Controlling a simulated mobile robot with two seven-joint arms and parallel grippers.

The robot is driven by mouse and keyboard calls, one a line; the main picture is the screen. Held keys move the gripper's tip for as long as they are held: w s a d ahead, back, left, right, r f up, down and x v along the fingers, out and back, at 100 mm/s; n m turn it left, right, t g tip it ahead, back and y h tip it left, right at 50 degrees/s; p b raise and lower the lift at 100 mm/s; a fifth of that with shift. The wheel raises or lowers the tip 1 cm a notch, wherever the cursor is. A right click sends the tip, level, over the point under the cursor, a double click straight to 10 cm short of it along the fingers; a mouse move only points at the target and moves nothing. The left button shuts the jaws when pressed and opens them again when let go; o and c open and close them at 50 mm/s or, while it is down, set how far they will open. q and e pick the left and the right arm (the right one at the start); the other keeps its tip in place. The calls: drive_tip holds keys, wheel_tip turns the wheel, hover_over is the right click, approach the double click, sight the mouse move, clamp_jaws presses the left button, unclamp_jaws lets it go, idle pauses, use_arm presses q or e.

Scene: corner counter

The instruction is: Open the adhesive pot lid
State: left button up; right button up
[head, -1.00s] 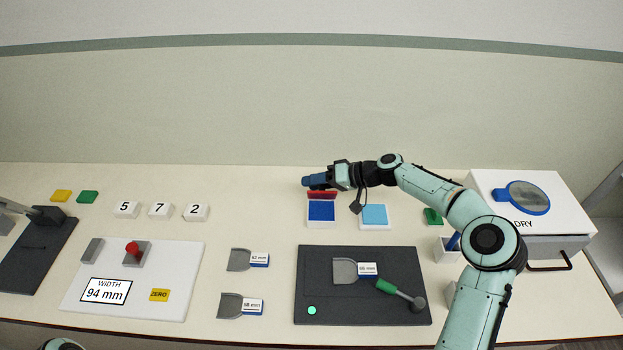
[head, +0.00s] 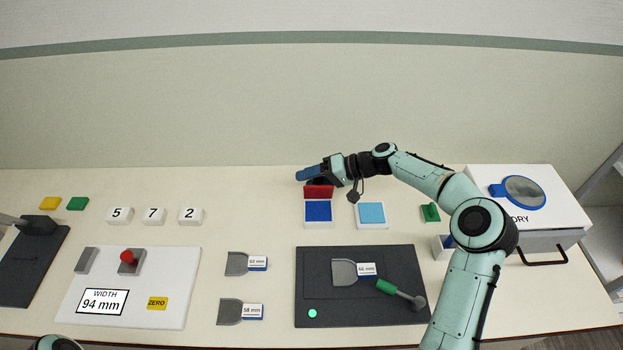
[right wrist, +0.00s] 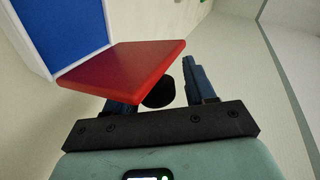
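The adhesive pot is a white box (head: 318,225) with a blue square top (head: 319,210), in the back middle of the counter. A red plate (head: 318,192), which looks like its lid, stands tilted up along the pot's back edge. In the right wrist view the red plate (right wrist: 125,70) lies beside the blue square (right wrist: 62,30), with a black round knob (right wrist: 160,95) behind it. My right gripper (head: 309,175) is at the back of the plate. Its fingers are spread, with the knob between them; one finger is partly hidden by the plate. My left gripper is out of view.
A second white box with a light blue top (head: 371,213) stands right of the pot. Number blocks (head: 154,216) lie to the left. A dark mat (head: 320,285) with a scraper and green-handled tool lies in front. A white drawer unit (head: 560,222) stands at right.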

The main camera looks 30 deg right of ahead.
drive_tip(key=shift+d, duration=0.1)
drive_tip(key=shift+s+d+r, duration=0.1)
drive_tip(key=shift+s+d, duration=0.1)
drive_tip(key=shift+d, duration=0.1)
drive_tip(key=v, duration=1.2)
drive_tip(key=shift+d+r+b, duration=0.15)
drive_tip(key=shift+r+b, duration=0.1)
drive_tip(key=shift+b, duration=0.2)
drive_tip(key=shift+s+f, duration=0.1)
